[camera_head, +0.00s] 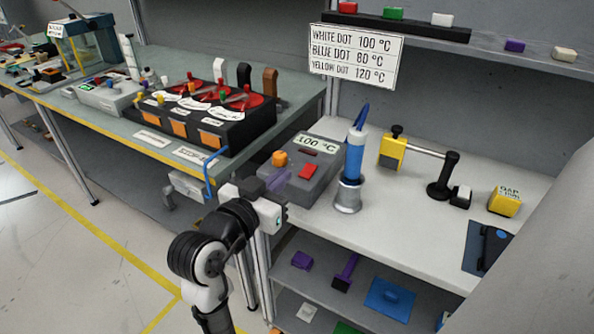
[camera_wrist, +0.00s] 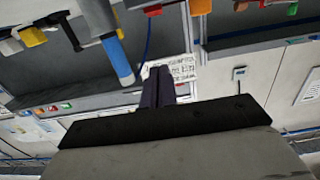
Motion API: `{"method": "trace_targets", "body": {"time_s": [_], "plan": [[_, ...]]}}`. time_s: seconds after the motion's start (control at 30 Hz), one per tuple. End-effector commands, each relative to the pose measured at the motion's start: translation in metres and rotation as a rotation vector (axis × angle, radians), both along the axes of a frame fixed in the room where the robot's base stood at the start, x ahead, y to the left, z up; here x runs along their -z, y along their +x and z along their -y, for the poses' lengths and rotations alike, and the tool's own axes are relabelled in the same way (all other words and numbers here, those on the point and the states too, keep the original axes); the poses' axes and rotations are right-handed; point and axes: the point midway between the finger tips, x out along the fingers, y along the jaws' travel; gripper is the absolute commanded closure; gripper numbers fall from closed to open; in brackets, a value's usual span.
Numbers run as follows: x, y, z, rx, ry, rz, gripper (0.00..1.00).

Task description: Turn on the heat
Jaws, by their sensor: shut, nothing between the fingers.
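A grey control box (camera_head: 325,183) stands at the left end of the right bench. It has a "100 °C" label (camera_head: 316,145), an orange knob (camera_head: 280,158) and a red switch (camera_head: 309,171). A blue-handled tool (camera_head: 354,152) stands upright in a metal holder (camera_head: 348,197) just right of the box; its blue handle also shows in the wrist view (camera_wrist: 117,60). My gripper (camera_head: 280,178) is shut and empty, at the box's left front side, close below the orange knob. Its dark fingers (camera_wrist: 158,85) are together in the wrist view. Whether they touch the box cannot be told.
A sign (camera_head: 356,55) lists dot colours and temperatures above the bench. A yellow-and-black stand (camera_head: 393,150) and a yellow block (camera_head: 504,202) are further right. A blue-handled crank (camera_head: 210,175) is left of my gripper. Purple parts (camera_head: 302,260) lie on the shelf below.

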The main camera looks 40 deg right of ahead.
Motion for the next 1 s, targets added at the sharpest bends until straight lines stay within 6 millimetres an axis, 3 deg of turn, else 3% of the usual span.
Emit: {"method": "trace_targets", "body": {"time_s": [0.17,0.53,0.6,0.73,1.0], "plan": [[-0.001,0.008,0.022,0.004,0.001,-0.001,1.0],[0.002,0.037,0.094,0.003,0.002,-0.001,1.0],[0.019,0.038,0.093,0.0,0.003,-0.006,1.0],[0.034,0.039,0.095,-0.001,0.002,-0.004,1.0],[0.045,0.04,0.097,-0.001,-0.001,0.0,1.0]]}}
